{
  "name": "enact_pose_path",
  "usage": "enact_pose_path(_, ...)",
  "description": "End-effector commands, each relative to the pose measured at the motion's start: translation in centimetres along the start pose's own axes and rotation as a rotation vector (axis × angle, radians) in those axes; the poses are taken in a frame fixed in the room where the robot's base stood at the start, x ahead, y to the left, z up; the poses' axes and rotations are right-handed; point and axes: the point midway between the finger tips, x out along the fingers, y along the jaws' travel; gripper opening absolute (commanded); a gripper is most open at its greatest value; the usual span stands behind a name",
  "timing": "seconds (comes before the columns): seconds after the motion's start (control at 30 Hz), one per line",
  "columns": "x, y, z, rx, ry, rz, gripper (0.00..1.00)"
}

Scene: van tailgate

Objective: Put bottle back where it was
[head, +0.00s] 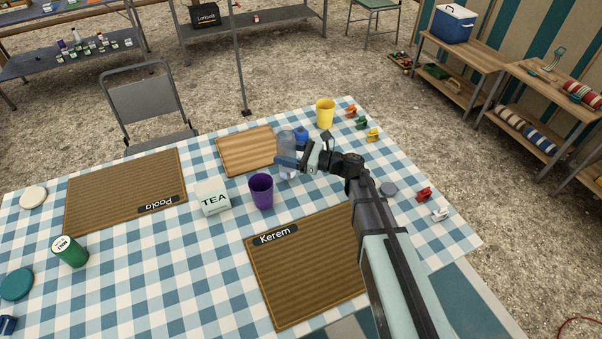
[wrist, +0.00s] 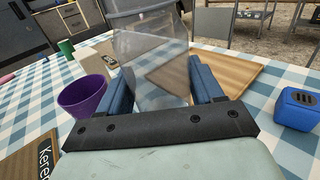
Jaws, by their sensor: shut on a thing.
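A clear, see-through bottle (head: 287,144) is between the fingers of my gripper (head: 290,163), over the middle of the checked table. In the wrist view the bottle (wrist: 152,65) fills the space between the two blue fingers of my gripper (wrist: 166,88), which are shut on it. It looks roughly upright in the head view. I cannot tell whether its base touches the table. A purple cup (head: 261,191) stands just left of and nearer than the bottle. A wooden board (head: 235,152) lies to the left, behind it.
A blue block-like item (head: 301,135) and a yellow cup (head: 325,113) stand behind my gripper. A TEA box (head: 212,198) stands left of the purple cup. The Kerem mat (head: 290,275) lies in front. Small coloured clips (head: 373,135) line the right side.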

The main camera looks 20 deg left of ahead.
Motion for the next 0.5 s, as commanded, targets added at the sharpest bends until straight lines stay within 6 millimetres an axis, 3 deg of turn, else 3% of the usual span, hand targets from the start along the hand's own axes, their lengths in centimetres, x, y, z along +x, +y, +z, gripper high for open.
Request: enact_pose_path(0.5, -8.1, -1.7, 8.1, -0.003, -0.001, -0.227, 0.23)
